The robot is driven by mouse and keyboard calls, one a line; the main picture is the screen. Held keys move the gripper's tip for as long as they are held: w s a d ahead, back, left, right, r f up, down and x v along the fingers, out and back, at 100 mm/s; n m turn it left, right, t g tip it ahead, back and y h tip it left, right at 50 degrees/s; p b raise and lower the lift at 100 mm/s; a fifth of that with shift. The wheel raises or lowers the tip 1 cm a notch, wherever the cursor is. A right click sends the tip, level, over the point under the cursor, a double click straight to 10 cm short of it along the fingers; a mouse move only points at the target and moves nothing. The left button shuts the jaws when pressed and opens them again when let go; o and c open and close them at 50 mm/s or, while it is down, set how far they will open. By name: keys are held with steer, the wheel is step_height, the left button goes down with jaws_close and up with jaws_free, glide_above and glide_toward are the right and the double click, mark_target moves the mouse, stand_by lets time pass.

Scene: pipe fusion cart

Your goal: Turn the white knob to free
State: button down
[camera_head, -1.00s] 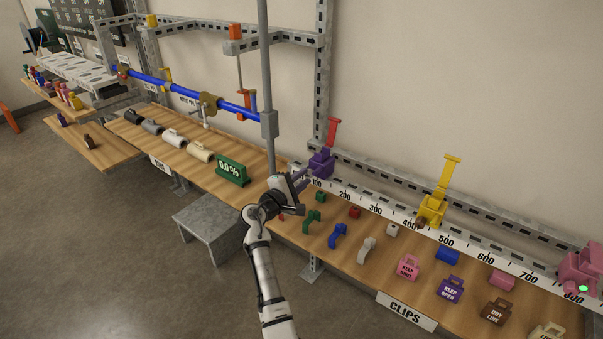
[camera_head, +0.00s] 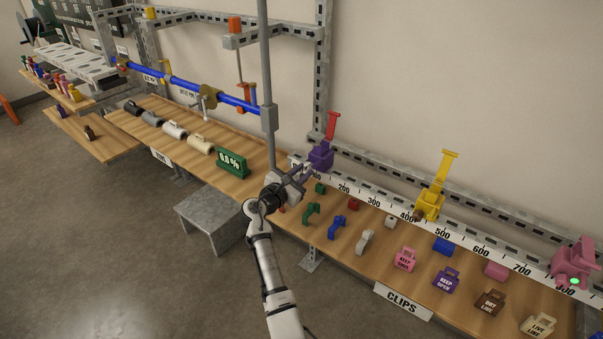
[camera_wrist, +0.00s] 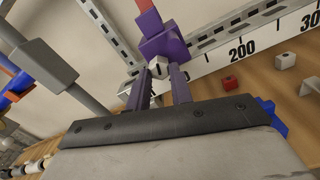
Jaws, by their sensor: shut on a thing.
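The white knob (camera_wrist: 158,70) is a small white piece with a dark mark on its face, on the front of a purple clamp (camera_wrist: 165,45) with a red lever. In the head view the purple clamp (camera_head: 320,156) stands at the left end of the ruler rail, and the knob is too small or hidden to make out. My gripper (camera_wrist: 161,72) has its two purple fingers shut on the white knob, one on each side. In the head view my gripper (camera_head: 309,172) reaches up to the clamp's front. Any lettering for free cannot be read.
A grey upright post (camera_head: 268,80) stands just left of my gripper. A yellow clamp (camera_head: 430,204) and a pink clamp (camera_head: 572,262) are farther along the rail. Small blocks, hooks and tags lie on the wooden bench below. A green display (camera_head: 232,164) stands to the left.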

steer(key=shift+n, duration=1)
steer(key=c, duration=1.2)
jaws_free()
steer(key=shift+c, duration=0.2)
steer(key=b+v, duration=0.3)
steer(key=v, duration=1)
steer(key=shift+s+a+b, duration=0.25)
steer(key=shift+s+b, duration=0.05)
steer(key=shift+s, duration=0.05)
